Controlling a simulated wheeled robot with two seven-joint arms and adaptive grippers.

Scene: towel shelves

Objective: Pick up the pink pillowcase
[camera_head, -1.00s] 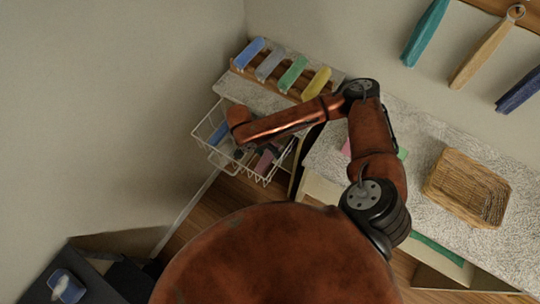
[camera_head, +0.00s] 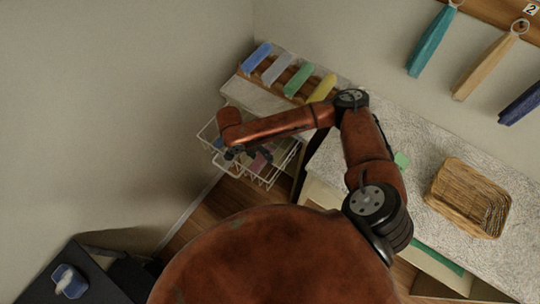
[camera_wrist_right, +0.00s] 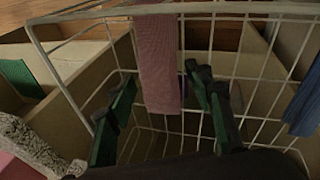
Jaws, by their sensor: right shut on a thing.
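The pink pillowcase (camera_wrist_right: 158,60) hangs over the rim of a white wire basket in the right wrist view. In the head view the pink cloth (camera_head: 259,162) shows in the basket, partly hidden. In the head view the right gripper (camera_head: 243,153) is small and dark at the basket, below the forearm. My left gripper is not in view.
The wire basket (camera_head: 270,184) stands beside the counter (camera_head: 415,135). A blue cloth (camera_wrist_right: 303,105) hangs at its right in the wrist view. A wicker basket (camera_head: 468,197) sits on the counter. Several colored rolled towels lie on a rack (camera_head: 245,72) against the wall.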

